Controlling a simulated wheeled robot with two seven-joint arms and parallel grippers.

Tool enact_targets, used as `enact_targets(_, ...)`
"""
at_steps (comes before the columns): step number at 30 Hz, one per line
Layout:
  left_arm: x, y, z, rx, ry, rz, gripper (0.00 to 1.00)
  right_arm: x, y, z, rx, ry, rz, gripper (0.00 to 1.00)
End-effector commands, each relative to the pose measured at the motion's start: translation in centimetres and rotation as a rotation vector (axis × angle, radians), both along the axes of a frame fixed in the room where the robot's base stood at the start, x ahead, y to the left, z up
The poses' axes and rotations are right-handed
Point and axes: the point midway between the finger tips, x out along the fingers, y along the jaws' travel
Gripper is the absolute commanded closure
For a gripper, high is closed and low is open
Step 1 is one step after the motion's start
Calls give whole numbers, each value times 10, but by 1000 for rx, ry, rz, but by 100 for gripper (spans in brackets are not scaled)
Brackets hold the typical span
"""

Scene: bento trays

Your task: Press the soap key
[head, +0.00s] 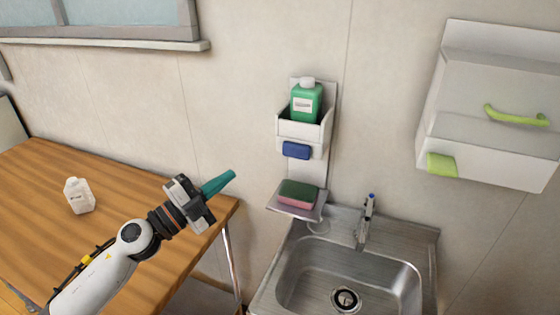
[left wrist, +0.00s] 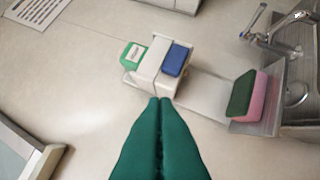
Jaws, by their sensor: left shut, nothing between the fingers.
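The soap key is a blue block (head: 296,150) on the front of a white wall dispenser (head: 302,130). A green bottle (head: 306,102) with a white cap stands in the dispenser's top. In the left wrist view the blue key (left wrist: 175,60) is beyond my fingertips, up and slightly right. The green bottle (left wrist: 133,56) shows there beside the white dispenser (left wrist: 150,62). My left gripper (head: 233,174) is shut and empty, with teal fingers, left of the dispenser and apart from it. Its closed fingers (left wrist: 160,100) point toward the dispenser in the left wrist view. My right gripper is not seen.
A green and pink sponge (head: 298,193) lies on a small ledge (head: 300,210) below the key. A steel sink (head: 290,270) with a tap (head: 366,218) is at the lower right. A wooden table (head: 120,190) holds a white bottle (head: 79,196). A white wall cabinet (head: 480,145) is at right.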

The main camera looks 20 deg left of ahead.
Motion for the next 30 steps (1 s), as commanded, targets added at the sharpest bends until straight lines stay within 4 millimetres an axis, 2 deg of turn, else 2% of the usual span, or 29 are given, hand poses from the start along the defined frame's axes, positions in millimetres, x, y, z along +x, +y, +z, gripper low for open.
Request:
enact_targets(1, -4, -8, 11, 95, -27, -68, 100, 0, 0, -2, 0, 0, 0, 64)
enact_targets(3, -10, -18, 20, 207, -42, -145, 100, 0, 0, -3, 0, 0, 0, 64)
enact_targets(9, -21, -27, 24, 397, -33, -251, 100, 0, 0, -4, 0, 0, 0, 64)
enact_targets(23, -21, -29, 24, 424, -28, -265, 100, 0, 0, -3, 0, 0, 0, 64)
enact_targets(30, -1, -50, 29, 421, -31, -265, 100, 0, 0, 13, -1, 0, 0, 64)
